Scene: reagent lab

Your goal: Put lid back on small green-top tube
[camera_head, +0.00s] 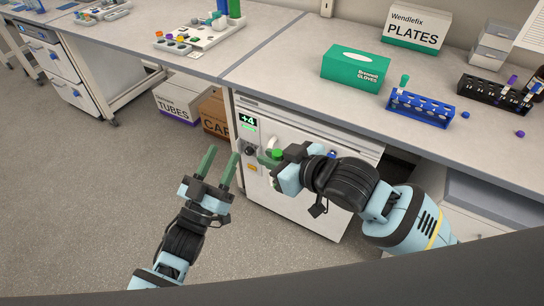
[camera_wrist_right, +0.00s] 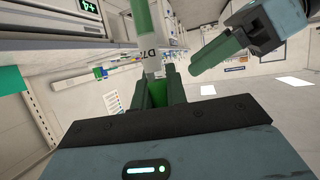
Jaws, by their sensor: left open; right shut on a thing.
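My right gripper (camera_head: 272,160) is shut on a small, pale tube in front of the white fridge. In the right wrist view the tube (camera_wrist_right: 148,42) has dark lettering and passes between the green fingers (camera_wrist_right: 163,90). A bright green piece (camera_head: 277,153) shows at the fingertips in the head view; I cannot tell whether it is a lid seated on the tube. My left gripper (camera_head: 220,165) is open and empty, to the left of the held tube and apart from it. Its fingers also show in the right wrist view (camera_wrist_right: 230,52).
A blue cap (camera_head: 465,115) and a purple cap (camera_head: 520,133) lie loose nearby. A green glove box (camera_head: 355,70) stands behind. The fridge (camera_head: 310,205) is close beyond my grippers; floor is clear at left.

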